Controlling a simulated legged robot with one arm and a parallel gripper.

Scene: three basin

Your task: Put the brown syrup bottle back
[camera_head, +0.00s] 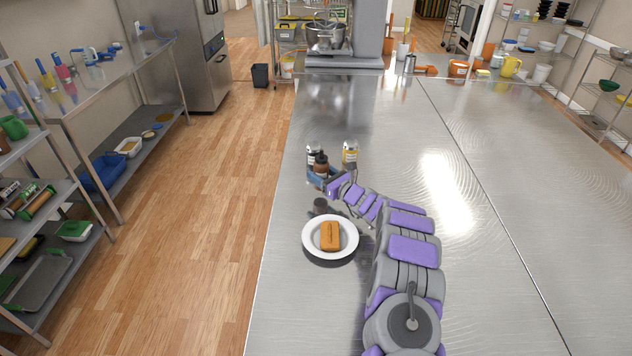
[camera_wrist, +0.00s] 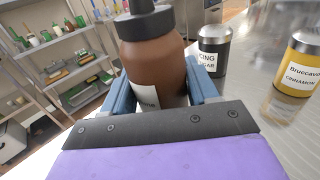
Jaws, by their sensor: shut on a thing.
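The brown syrup bottle (camera_wrist: 152,60) has a dark cap and a white label, and it stands between my gripper's blue fingers in the wrist view. My gripper (camera_wrist: 163,98) is shut on the bottle's body. In the head view the bottle (camera_head: 321,161) is at the far end of my arm, above or on the steel table (camera_head: 420,120); I cannot tell whether its base touches. My gripper (camera_head: 320,176) is close to two shakers there. The bottle's lower part is hidden by my gripper.
The table's right side is clear.

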